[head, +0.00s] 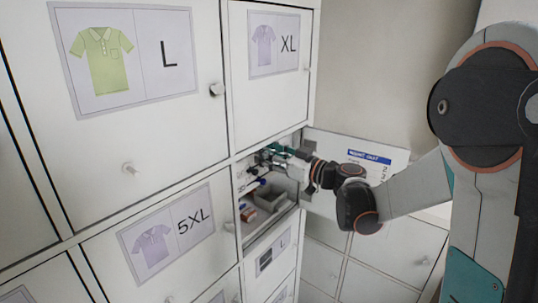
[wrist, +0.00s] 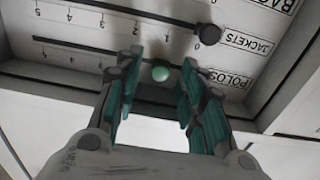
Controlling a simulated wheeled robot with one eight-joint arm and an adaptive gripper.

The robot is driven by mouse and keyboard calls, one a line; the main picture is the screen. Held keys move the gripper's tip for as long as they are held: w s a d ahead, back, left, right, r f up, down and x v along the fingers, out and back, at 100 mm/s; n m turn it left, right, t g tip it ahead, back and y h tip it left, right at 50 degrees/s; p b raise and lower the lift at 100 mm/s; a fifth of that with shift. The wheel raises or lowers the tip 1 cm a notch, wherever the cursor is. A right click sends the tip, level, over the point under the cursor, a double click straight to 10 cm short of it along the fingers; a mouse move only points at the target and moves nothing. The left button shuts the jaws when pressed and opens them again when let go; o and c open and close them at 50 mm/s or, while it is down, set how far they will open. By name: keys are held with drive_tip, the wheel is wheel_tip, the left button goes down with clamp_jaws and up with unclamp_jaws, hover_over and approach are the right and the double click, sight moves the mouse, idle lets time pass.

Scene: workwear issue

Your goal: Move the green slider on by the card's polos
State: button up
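The green slider (wrist: 160,73) is a round knob on the polos track, the lowest one in the wrist view, marked by the POLOS label (wrist: 228,77). My gripper (wrist: 158,99) is open, with one teal-padded finger on each side of the knob and gaps between; exact contact is unclear. Fingers hide much of this track's scale, so I cannot read the knob's number. In the head view my gripper (head: 272,153) reaches into an open compartment. A white card (head: 360,152) with a blue header hangs on its open door; its lines are mostly hidden by my arm.
The jackets track above has a black knob (wrist: 208,33) near 0. Below in the compartment is a grey bin (head: 268,197) with small items beside it. Closed locker doors marked L (head: 125,130), XL (head: 290,95) and 5XL (head: 190,255) surround the opening.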

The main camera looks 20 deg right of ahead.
clamp_jaws()
drive_tip(key=w+d+b, duration=0.1)
drive_tip(key=w+d, duration=0.3)
drive_tip(key=d, duration=0.1)
drive_tip(key=shift+d, duration=0.4)
unclamp_jaws()
drive_tip(key=shift+w, duration=0.1)
drive_tip(key=v, duration=1.2)
